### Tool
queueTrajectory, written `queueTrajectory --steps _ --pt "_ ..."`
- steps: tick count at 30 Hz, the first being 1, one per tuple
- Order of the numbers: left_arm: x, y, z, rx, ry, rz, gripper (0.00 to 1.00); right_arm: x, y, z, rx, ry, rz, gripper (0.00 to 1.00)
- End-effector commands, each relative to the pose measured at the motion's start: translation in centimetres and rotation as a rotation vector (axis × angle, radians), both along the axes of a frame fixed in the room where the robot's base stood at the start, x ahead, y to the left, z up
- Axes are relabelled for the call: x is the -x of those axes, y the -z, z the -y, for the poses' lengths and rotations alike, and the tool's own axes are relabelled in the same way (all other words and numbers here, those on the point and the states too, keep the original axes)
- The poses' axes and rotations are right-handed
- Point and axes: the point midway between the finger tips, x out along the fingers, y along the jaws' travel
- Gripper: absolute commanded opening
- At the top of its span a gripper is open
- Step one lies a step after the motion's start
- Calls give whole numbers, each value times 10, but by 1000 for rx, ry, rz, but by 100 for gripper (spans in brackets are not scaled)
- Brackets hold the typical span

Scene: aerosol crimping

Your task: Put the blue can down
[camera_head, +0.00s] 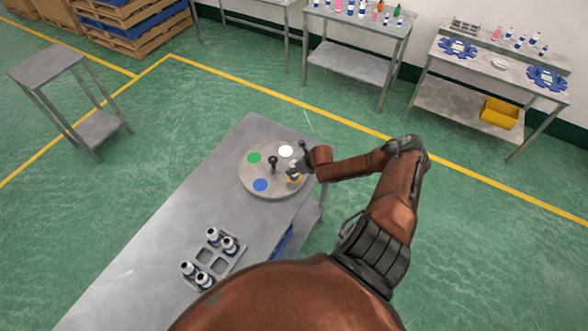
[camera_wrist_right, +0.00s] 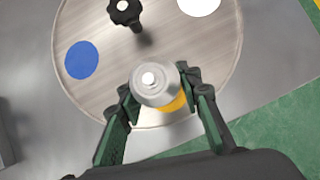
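A can (camera_wrist_right: 155,84) with a silver top stands upright at the round turntable's (camera_head: 247,178) yellow spot (camera_head: 294,178), partly covering it. In the right wrist view its side colour is hardly visible, so I cannot confirm blue. My right gripper (camera_wrist_right: 160,98) has its green-padded fingers apart on both sides of the can, with a small gap seen on each side. In the head view the gripper (camera_head: 292,170) is at the turntable's right edge and hides most of the can. My left gripper is not in view.
The turntable has a black centre knob (camera_head: 273,162) and green (camera_head: 254,158), white (camera_head: 286,151) and blue (camera_head: 260,185) spots, all uncovered. A grey rack (camera_head: 211,262) with several cans stands nearer on the grey table (camera_head: 150,250). Back tables hold bottles.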

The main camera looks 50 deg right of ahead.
Motion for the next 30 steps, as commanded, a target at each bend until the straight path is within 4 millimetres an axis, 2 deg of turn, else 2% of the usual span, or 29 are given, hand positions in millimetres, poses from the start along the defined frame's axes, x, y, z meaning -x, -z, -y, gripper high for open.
queueTrajectory --steps 6,14,18,23,30 --pt "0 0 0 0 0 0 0 0 0 0 0 0 0 48" --pt "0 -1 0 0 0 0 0 0 -1 0 0 0 0 49" --pt "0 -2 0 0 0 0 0 3 -7 1 1 1 -1 49" --pt "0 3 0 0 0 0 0 17 -26 2 3 -1 -2 49" --pt "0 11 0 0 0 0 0 43 -67 1 4 0 -2 49"
